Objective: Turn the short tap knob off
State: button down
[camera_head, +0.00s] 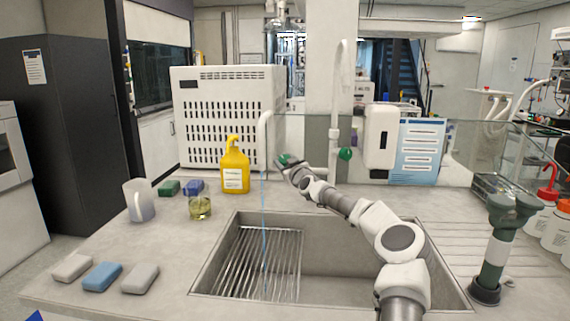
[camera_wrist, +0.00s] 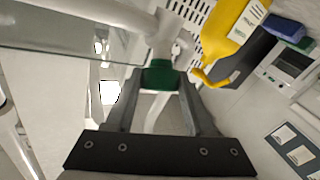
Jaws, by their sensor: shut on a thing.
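The short tap (camera_head: 265,130) is a white curved spout behind the sink. A thin blue stream of water (camera_head: 264,230) runs from it down into the sink (camera_head: 340,262). Its green knob (camera_head: 284,158) is at my gripper (camera_head: 288,168), partly hidden by the fingers. In the wrist view the green knob (camera_wrist: 158,74) sits between the two fingers of my gripper (camera_wrist: 157,85), on a white pipe. My gripper is shut on it. The taller tap (camera_head: 339,100) stands to the right with its own green knob (camera_head: 345,154), apart from my gripper.
A yellow bottle (camera_head: 235,172) stands left of the short tap, close to my fingers in the wrist view (camera_wrist: 236,30). A glass beaker (camera_head: 200,208) and white jug (camera_head: 139,200) are farther left. A glass screen (camera_head: 460,150) runs behind the counter.

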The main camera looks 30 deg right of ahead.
jog(key=shift+w+a+r+m+g+h+p, duration=0.1)
jog(key=shift+m+g+h+p, duration=0.3)
jog(key=shift+m+h, duration=1.2)
jog(key=shift+a+r+m+g+h+p, duration=0.1)
jog(key=shift+m+g+h+p, duration=0.3)
jog(key=shift+m+h, duration=1.15)
jog(key=m+g+h+p, duration=0.1)
jog(key=m+h+p, duration=0.1)
jog(key=m, duration=0.1)
jog(key=shift+f+m+g+h+p, duration=0.1)
jog(key=shift+m+g+h+p, duration=0.8)
jog(key=shift+m, duration=0.35)
jog(key=shift+d+g, duration=0.15)
jog(key=shift+g, duration=0.15)
jog(key=shift+c, duration=1.3)
grip_release()
jog(key=shift+f, duration=0.1)
jog(key=shift+f+b, duration=0.15)
jog(key=shift+b, duration=0.2)
